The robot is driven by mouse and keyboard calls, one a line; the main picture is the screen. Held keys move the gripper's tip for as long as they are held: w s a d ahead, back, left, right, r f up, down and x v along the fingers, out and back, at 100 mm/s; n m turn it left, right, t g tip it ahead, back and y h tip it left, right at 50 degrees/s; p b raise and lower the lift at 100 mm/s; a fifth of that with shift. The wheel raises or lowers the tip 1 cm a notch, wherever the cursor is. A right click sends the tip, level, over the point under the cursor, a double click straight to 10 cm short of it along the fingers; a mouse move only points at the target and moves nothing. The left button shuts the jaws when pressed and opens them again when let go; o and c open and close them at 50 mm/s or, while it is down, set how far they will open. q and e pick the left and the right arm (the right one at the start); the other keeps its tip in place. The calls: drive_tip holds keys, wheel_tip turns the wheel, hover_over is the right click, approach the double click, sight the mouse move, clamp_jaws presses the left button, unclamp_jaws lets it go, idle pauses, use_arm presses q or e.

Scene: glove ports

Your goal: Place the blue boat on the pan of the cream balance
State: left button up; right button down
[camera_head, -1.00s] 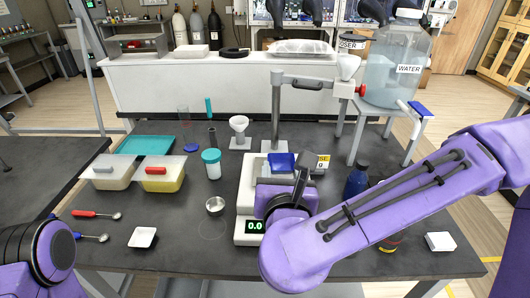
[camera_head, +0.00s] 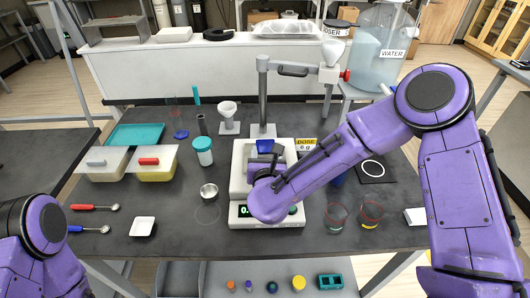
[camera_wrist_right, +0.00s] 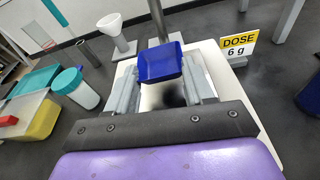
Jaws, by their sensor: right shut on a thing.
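The cream balance (camera_head: 238,188) stands in the middle of the table with a green-lit display at its front; its digits are mostly covered by my arm. The blue boat (camera_head: 264,146) is a small square dish at the back part of the balance. In the right wrist view, the blue boat (camera_wrist_right: 158,62) sits at the fingertips of my right gripper (camera_wrist_right: 161,78), which is shut on it. The shiny pan (camera_wrist_right: 162,97) shows below and in front of it. I cannot tell whether the boat touches the pan. My left gripper is out of view.
A stand (camera_head: 263,95) with a clamp rises behind the balance. A white boat (camera_head: 142,227), spoons and a metal cup (camera_head: 209,191) lie to the left. Glass beakers (camera_head: 336,215) stand to the right. A yellow dose sign (camera_head: 305,145) is close beside the balance.

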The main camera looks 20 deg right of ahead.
drive_tip(key=shift+f, duration=0.4)
drive_tip(key=shift+w+f, duration=0.15)
drive_tip(key=shift+f, duration=0.05)
drive_tip(key=shift+f+b, duration=0.6)
drive_tip(key=shift+b, duration=0.25)
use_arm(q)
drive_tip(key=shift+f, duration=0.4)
use_arm(e)
drive_tip(key=shift+c, duration=2.1)
unclamp_jaws()
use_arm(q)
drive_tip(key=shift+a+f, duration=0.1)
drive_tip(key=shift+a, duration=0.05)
use_arm(e)
drive_tip(key=shift+a, duration=0.15)
drive_tip(key=shift+s+f, duration=0.15)
drive_tip(key=shift+s, duration=0.05)
